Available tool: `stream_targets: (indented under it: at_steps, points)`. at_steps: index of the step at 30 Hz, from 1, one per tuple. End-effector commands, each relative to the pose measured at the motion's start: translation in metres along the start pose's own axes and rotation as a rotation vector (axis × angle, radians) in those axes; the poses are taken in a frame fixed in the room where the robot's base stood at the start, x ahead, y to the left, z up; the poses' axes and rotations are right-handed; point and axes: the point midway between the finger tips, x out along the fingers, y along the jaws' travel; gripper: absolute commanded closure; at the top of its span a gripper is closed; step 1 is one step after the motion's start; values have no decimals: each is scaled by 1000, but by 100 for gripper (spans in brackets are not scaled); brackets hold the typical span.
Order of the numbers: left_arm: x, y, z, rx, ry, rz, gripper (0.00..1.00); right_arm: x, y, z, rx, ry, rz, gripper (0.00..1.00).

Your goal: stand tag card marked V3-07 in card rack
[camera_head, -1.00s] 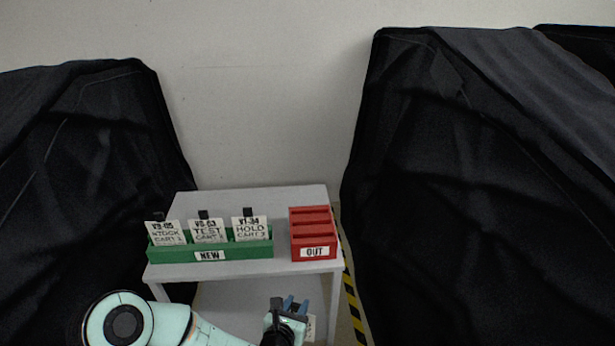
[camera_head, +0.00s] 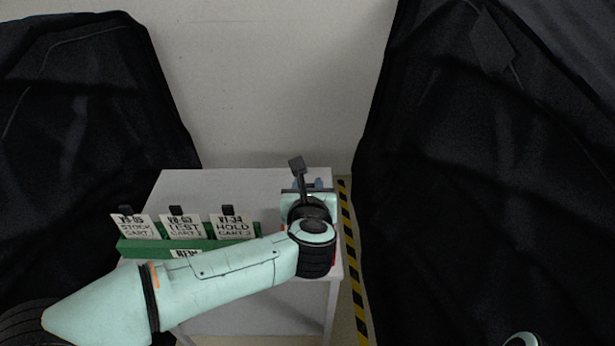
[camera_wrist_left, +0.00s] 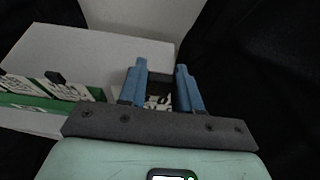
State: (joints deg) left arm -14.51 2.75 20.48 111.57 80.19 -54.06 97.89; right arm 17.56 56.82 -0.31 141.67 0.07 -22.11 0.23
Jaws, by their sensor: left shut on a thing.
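My left gripper (camera_head: 309,184) is over the right end of the grey cart top, above or just behind the red rack. In the left wrist view its blue fingers (camera_wrist_left: 161,88) are shut on a tag card (camera_wrist_left: 155,103) with a dark clip; only part of its black print shows, too little to read. The red rack (camera_head: 337,246), labelled OUT in the earlier view, is almost wholly hidden behind my left arm. The green rack (camera_head: 133,246) holds three upright cards: STOCK (camera_head: 136,227), TEST (camera_head: 185,228) and HOLD (camera_head: 232,228). My right gripper is not in view.
The grey cart top (camera_head: 240,185) is clear behind the green rack. Black covered carts stand at left (camera_head: 80,130) and right (camera_head: 480,180). A yellow and black floor stripe (camera_head: 350,260) runs along the right side. A pale wall is behind.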

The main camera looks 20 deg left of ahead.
Motion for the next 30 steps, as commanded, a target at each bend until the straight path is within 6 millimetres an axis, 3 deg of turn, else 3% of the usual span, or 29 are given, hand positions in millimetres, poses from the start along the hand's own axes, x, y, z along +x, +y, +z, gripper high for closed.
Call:
stream_targets:
  at_steps: [22,30]
  points:
    - [45,0,-4,2,1,0,100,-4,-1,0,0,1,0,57]
    - [52,0,-25,2,1,-1,100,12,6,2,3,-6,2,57]
